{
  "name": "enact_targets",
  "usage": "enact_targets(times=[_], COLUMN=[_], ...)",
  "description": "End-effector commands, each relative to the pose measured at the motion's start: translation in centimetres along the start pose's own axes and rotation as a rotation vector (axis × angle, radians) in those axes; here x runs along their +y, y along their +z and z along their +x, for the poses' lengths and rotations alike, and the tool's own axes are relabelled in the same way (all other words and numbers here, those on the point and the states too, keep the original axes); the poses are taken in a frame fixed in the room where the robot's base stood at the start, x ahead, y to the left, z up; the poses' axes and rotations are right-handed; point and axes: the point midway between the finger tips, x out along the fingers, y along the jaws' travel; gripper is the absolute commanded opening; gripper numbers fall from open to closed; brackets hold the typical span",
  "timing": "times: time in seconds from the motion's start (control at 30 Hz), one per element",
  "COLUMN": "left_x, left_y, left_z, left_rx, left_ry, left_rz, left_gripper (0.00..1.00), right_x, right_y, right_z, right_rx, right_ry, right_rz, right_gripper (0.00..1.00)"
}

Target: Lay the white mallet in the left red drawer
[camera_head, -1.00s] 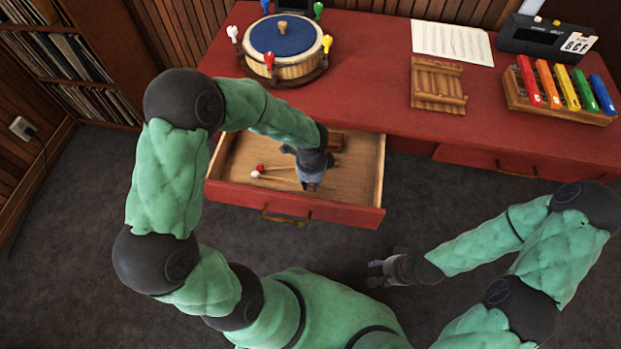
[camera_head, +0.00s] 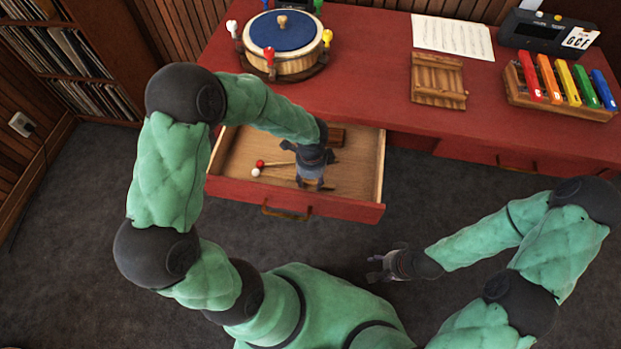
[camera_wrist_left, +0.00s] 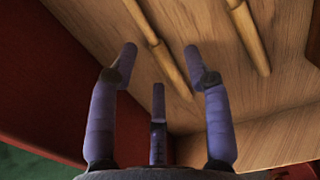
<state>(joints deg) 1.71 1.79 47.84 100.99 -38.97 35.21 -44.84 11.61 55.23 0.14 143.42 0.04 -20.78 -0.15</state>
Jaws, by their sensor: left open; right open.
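The left red drawer (camera_head: 225,184) is pulled open below the table top. The white mallet (camera_head: 255,172) lies in it with its white head towards the left side, beside a red-headed mallet (camera_head: 260,163). My left gripper (camera_head: 314,184) is open inside the drawer area and hides the handle ends in the head view. In the left wrist view, two wooden handles lie on the drawer floor, one seen beyond the open fingers (camera_wrist_left: 158,85); their heads are out of that view. My right gripper (camera_head: 376,268) is open and empty, away from the drawer.
On the red table (camera_head: 375,60) are a drum (camera_head: 283,62), a sheet of music (camera_head: 452,38), a wooden rack (camera_head: 438,82), a coloured chime bar set (camera_head: 560,90) and a black device (camera_head: 530,35).

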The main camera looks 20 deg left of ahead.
Motion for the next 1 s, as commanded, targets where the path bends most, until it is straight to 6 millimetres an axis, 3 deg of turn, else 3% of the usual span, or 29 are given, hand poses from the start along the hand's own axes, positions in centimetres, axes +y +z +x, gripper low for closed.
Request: enact_targets(times=[0.6, 1.0], left_x=[-0.1, 0.0], left_y=[-0.1, 0.0], left_z=[-10.3, -11.6], left_rx=[0.001, 0.0], left_ry=[-0.003, 0.0], left_rz=[0.0, 0.0], left_gripper=[0.49, 0.49], right_x=[0.0, 0.0], right_y=[0.0, 0.0], right_z=[0.0, 0.0], right_rx=[0.0, 0.0], right_ry=[0.0, 0.0], right_rz=[0.0, 0.0], right_gripper=[0.53, 0.53])
